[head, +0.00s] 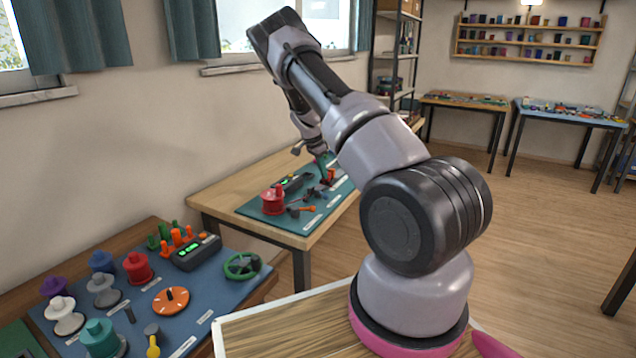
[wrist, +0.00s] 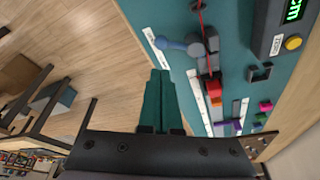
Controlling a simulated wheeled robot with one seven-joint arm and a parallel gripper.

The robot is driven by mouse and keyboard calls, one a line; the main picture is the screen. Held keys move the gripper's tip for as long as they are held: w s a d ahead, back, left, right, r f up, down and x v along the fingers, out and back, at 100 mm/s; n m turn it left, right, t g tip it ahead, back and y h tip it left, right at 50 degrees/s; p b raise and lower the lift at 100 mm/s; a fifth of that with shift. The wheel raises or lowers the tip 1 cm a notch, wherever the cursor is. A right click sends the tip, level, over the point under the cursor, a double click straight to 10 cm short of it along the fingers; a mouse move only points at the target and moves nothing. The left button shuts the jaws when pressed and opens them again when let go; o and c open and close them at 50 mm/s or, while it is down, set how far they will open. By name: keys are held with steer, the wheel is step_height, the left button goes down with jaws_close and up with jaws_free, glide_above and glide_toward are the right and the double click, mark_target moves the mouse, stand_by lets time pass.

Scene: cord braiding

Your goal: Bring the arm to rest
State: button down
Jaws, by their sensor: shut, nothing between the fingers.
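My arm reaches up from its base and bends down at the elbow, with its end over the teal mat (head: 251,209) on the wooden table in the head view. My gripper (wrist: 160,74) shows in the wrist view with its two green fingers together and nothing between them. The fingers hang over or beside the mat's edge, and I cannot tell their height. On the mat (wrist: 181,22) are a blue-handled tool (wrist: 172,45), a grey fixture (wrist: 203,50) with a thin red cord, and a red-orange block (wrist: 214,90).
A black device (wrist: 275,28) with a green display stands on the mat, near small coloured blocks. A red spool-like piece (head: 272,200) stands there too. A nearer table holds a blue mat (head: 222,285) with several knobs and a green wheel (head: 241,266). Open floor lies right.

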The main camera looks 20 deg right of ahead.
steer(key=s+a+r+n+t+y, duration=0.15)
steer(key=s+a+r, duration=0.3)
steer(key=r, duration=0.55)
steer(key=s+a+r+n+t+y, duration=0.1)
steer(key=s+a+r+n+y, duration=0.15)
steer(key=s+r, duration=0.55)
steer(key=s+a+r+n+t+y, duration=0.1)
steer(key=s+a+r, duration=0.25)
steer(key=r, duration=0.75)
steer(key=s+a+r+n+t, duration=0.1)
steer(key=s+a+r+n, duration=0.1)
steer(key=s, duration=0.6)
steer(key=s+a+r+n+t, duration=0.1)
steer(key=s+a+r+n, duration=0.1)
steer(key=s, duration=0.7)
steer(key=s+a+r+n+t, duration=0.1)
steer(key=s+a+r+n, duration=0.2)
steer(key=s, duration=0.5)
steer(key=shift+s+a+r+y, duration=0.35)
steer(key=shift+a+r, duration=0.5)
steer(key=shift+a, duration=0.35)
